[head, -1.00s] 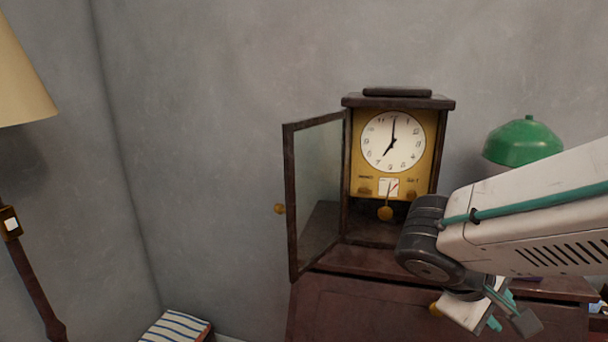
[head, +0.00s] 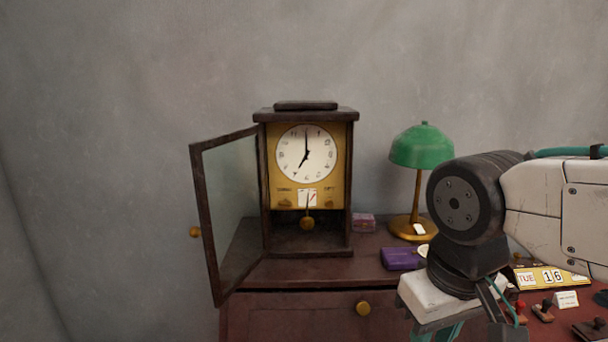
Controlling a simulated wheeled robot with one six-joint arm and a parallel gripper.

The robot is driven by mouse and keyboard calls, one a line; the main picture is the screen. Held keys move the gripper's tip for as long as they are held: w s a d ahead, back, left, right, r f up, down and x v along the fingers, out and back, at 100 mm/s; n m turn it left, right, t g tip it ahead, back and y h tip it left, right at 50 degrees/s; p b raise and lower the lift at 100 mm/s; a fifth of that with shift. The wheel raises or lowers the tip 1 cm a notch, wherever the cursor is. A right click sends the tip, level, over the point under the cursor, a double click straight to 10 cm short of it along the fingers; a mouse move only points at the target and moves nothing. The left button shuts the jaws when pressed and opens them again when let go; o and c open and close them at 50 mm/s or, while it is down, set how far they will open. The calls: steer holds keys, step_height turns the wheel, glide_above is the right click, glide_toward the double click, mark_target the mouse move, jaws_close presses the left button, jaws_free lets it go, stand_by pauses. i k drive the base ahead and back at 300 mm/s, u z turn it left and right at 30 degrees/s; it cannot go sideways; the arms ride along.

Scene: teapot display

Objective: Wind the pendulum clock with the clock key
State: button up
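The pendulum clock (head: 348,215) stands on the dark red cabinet, its glass door (head: 232,205) swung open to the left. Its white dial (head: 306,152) reads about seven o'clock. Below the dial are a small gauge (head: 307,197) and a round brass pendulum bob (head: 307,223). I cannot make out a clock key. My arm reaches in from the right. The body of my gripper shows at the lower right, pointing down in front of the cabinet; its fingertips are below the frame, so I cannot see whether it holds anything.
A green lamp (head: 422,146) stands right of the clock. A purple box (head: 400,259) and a small pink box (head: 363,222) lie between them. A calendar (head: 550,277) and several stamps (head: 543,311) are at the right. The cabinet top (head: 300,272) before the clock is clear.

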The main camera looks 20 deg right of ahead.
mark_target(284, 203)
steer(key=z, duration=1.2)
steer(key=k, duration=1.15)
steer(key=u, duration=1.75)
steer(key=i, duration=1)
